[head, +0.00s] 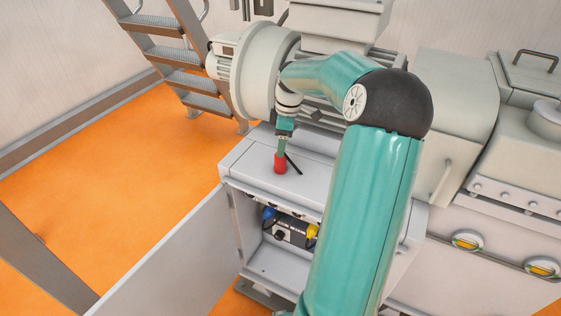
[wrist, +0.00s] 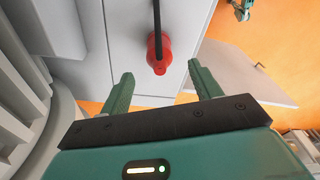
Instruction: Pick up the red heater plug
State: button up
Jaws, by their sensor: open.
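The red heater plug (head: 280,164) stands on the light grey top of the cabinet (head: 322,183), with a black cable or stem beside it. In the wrist view the red plug (wrist: 159,54) shows beyond my fingertips, roughly midway between them, with the black cable running up from it. My gripper (wrist: 160,78) is open, its two green fingers apart, with nothing between them. In the head view my gripper (head: 282,146) is just above the plug, and it looks very close. I cannot tell whether they touch.
The cabinet front is open, with a black box (head: 290,232) and blue (head: 269,213) and yellow (head: 312,231) connectors inside. A grey motor housing (head: 262,70) stands behind the cabinet. Machinery fills the right. Orange floor (head: 130,180) is clear at left, near metal stairs (head: 180,60).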

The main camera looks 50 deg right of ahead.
aim_at(280, 159)
jog(key=f, duration=0.7)
jog(key=shift+w+a+f, duration=0.1)
jog(key=shift+w+a, duration=0.15)
jog(key=shift+w, duration=0.05)
jog(key=c, duration=1)
